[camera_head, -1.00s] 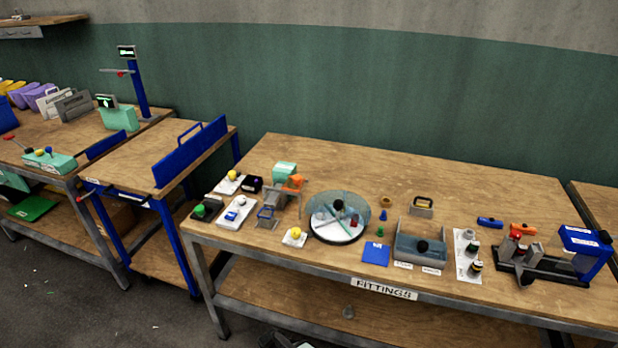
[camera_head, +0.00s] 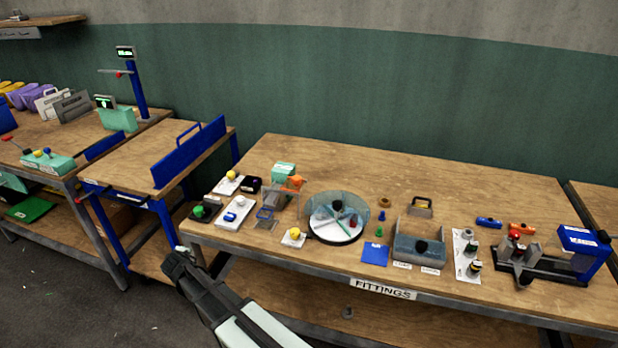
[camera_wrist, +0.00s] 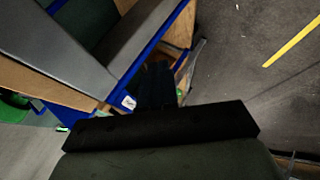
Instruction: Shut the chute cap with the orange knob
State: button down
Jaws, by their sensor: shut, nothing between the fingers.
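An orange knob-like part (camera_head: 294,182) sits on top of a small fitting with a clear or grey frame (camera_head: 281,197), at the left part of the fittings bench. A mint-green box (camera_head: 284,170) is right behind it. The fitting is too small to tell how its cap stands. My gripper (camera_head: 178,260) is low in front of the bench's left front corner, apart from the fitting and touching nothing I can make out. In the wrist view its dark fingers (camera_wrist: 156,86) are together and empty, pointing toward a blue-framed table. The orange knob does not show there.
Around the fitting stand a white switch plate (camera_head: 236,212), a yellow-knobbed block (camera_head: 293,237) and a clear round turntable (camera_head: 336,217). The bench's front edge (camera_head: 400,293) lies right of my arm. A blue-framed table (camera_head: 165,170) stands to the left, with a narrow gap between.

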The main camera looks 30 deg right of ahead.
jog(key=w+a+r+n+t+y, duration=0.1)
jog(key=w+a+r, duration=0.15)
jog(key=r, duration=0.25)
jog(key=w+a+r+t, duration=0.1)
jog(key=w+r, duration=0.2)
jog(key=r, duration=0.2)
jog(key=w+d+r+m+t, duration=0.2)
jog(key=w+d+r, duration=0.3)
jog(key=d+r, duration=0.4)
notch_tip(320, 180, up, 8)
jog(key=m+g, duration=0.6)
jog(key=m, duration=0.7)
send_over(302, 183)
jog(key=s+d, duration=0.2)
jog(key=s+d+r+m+y, duration=0.2)
jog(key=s+d+r, duration=0.25)
jog(key=s, duration=0.35)
jog(key=x, duration=0.9)
jog(key=shift+f, duration=0.6)
jog(key=shift+w+a, duration=0.2)
jog(key=shift+a, duration=0.25)
jog(key=shift+w+a, duration=0.25)
jog(key=shift+a, duration=0.2)
jog(key=shift+w+a, duration=0.5)
jog(key=shift+a, duration=0.3)
